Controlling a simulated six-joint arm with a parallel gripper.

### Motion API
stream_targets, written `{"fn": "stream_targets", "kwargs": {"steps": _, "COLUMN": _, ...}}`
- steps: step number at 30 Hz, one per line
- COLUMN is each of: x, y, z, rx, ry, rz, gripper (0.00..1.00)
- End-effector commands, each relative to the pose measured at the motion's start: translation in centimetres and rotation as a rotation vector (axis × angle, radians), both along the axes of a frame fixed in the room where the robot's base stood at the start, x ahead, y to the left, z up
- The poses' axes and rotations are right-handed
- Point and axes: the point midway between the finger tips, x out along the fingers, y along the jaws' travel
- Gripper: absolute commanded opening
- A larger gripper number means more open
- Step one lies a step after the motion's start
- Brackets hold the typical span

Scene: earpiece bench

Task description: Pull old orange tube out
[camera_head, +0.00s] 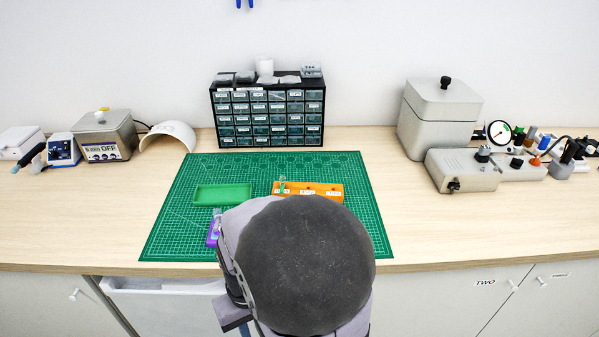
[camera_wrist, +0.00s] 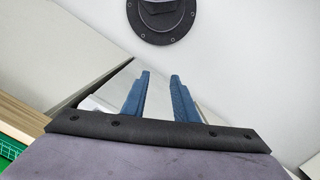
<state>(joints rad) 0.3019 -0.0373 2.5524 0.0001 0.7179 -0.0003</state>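An orange rack (camera_head: 330,188) with white labels stands on the green cutting mat (camera_head: 165,240), partly hidden by my arm. A small green upright piece (camera_head: 282,184) is at its left part. A purple holder (camera_head: 212,232) with a clear piece on top stands at the left of my arm, partly covered. I cannot pick out an orange tube. My gripper (camera_wrist: 159,75) shows in the wrist view with two blue fingers apart and nothing between them. It points away from the mat, over pale surfaces. In the head view my arm hides it.
A green tray (camera_head: 222,204) lies on the left of the mat. A drawer cabinet (camera_head: 267,142) stands behind. A drawer (camera_head: 165,287) is open at the front left. Grey devices (camera_head: 460,172) stand on the right. The bench between mat and right devices is clear.

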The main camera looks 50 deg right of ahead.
Motion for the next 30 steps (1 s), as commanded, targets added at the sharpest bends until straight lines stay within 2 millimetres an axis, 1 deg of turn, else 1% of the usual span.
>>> {"fn": "stream_targets", "kwargs": {"steps": 1, "x": -0.2, "y": -0.7, "z": 2.8, "rx": 0.003, "ry": 0.010, "rz": -0.036, "gripper": 0.27}}
{"fn": "stream_targets", "kwargs": {"steps": 5, "x": 0.0, "y": -2.6, "z": 6.2, "rx": 0.007, "ry": 0.019, "rz": -0.116, "gripper": 0.27}}
{"fn": "stream_targets", "kwargs": {"steps": 11, "x": 0.7, "y": -6.1, "z": 11.6, "rx": 0.009, "ry": 0.014, "rz": -0.240, "gripper": 0.27}}
{"fn": "stream_targets", "kwargs": {"steps": 17, "x": 1.8, "y": -10.5, "z": 17.3, "rx": 0.005, "ry": -0.003, "rz": -0.370, "gripper": 0.27}}
{"fn": "stream_targets", "kwargs": {"steps": 20, "x": 2.5, "y": -13.2, "z": 20.4, "rx": -0.002, "ry": -0.016, "rz": -0.457, "gripper": 0.27}}
{"fn": "stream_targets", "kwargs": {"steps": 23, "x": 3.4, "y": -16.5, "z": 23.7, "rx": -0.013, "ry": -0.032, "rz": -0.602, "gripper": 0.27}}
{"fn": "stream_targets", "kwargs": {"steps": 24, "x": 4.0, "y": -18.2, "z": 25.2, "rx": -0.022, "ry": -0.045, "rz": -0.694, "gripper": 0.27}}
{"fn": "stream_targets", "kwargs": {"steps": 25, "x": 4.7, "y": -19.6, "z": 26.2, "rx": -0.029, "ry": -0.054, "rz": -0.783, "gripper": 0.27}}
{"fn": "stream_targets", "kwargs": {"steps": 27, "x": 6.5, "y": -21.2, "z": 26.2, "rx": -0.040, "ry": -0.075, "rz": -0.951, "gripper": 0.27}}
{"fn": "stream_targets", "kwargs": {"steps": 28, "x": 7.2, "y": -21.8, "z": 26.6, "rx": -0.044, "ry": -0.085, "rz": -1.019, "gripper": 0.27}}
{"fn": "stream_targets", "kwargs": {"steps": 30, "x": 8.5, "y": -22.9, "z": 28.0, "rx": -0.049, "ry": -0.108, "rz": -1.181, "gripper": 0.27}}
